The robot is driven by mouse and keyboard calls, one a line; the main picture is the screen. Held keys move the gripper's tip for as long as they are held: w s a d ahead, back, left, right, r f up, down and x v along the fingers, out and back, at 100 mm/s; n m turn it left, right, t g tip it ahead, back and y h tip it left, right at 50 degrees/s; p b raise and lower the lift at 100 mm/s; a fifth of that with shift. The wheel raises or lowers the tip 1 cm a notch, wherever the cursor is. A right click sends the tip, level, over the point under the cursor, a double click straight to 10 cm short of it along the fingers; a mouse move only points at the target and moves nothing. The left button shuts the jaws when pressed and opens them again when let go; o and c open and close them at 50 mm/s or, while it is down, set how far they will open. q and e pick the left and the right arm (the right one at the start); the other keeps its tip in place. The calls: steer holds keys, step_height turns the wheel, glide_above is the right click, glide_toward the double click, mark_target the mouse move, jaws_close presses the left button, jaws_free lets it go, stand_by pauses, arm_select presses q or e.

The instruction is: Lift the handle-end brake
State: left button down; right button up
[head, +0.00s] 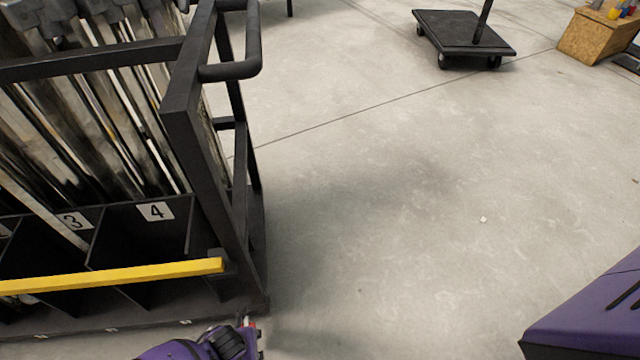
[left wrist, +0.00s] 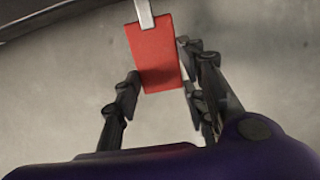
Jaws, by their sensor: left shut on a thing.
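The handle-end brake is a flat red pedal (left wrist: 153,48) on a pale metal arm, seen in the left wrist view at the top middle. My left gripper (left wrist: 160,75) has its dark fingers on either side of the pedal and is shut on it. In the head view my left gripper (head: 246,338) is at the bottom edge, low beside the near corner of the grip truck (head: 180,115). Only a tiny bit of red and white shows there; most of the brake is hidden. My right gripper is not in view.
The truck's black frame holds metal stands in numbered slots, with a yellow bar (head: 110,276) across the front. A black flat dolly (head: 462,34) and a wooden box (head: 592,38) stand at the back right. The concrete floor between is clear.

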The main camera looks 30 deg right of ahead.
arm_select(q)
steer(key=r+g+b, duration=0.1)
steer(key=g+y+b, duration=0.1)
steer(key=shift+w+r+g, duration=0.3)
steer(key=shift+w+r, duration=0.05)
steer(key=shift+r+g+b, duration=0.3)
steer(key=shift+r+g, duration=0.05)
steer(key=shift+g, duration=0.05)
steer(key=c, duration=1.2)
jaws_free()
steer(key=shift+o, duration=0.6)
steer(key=shift+d, duration=0.1)
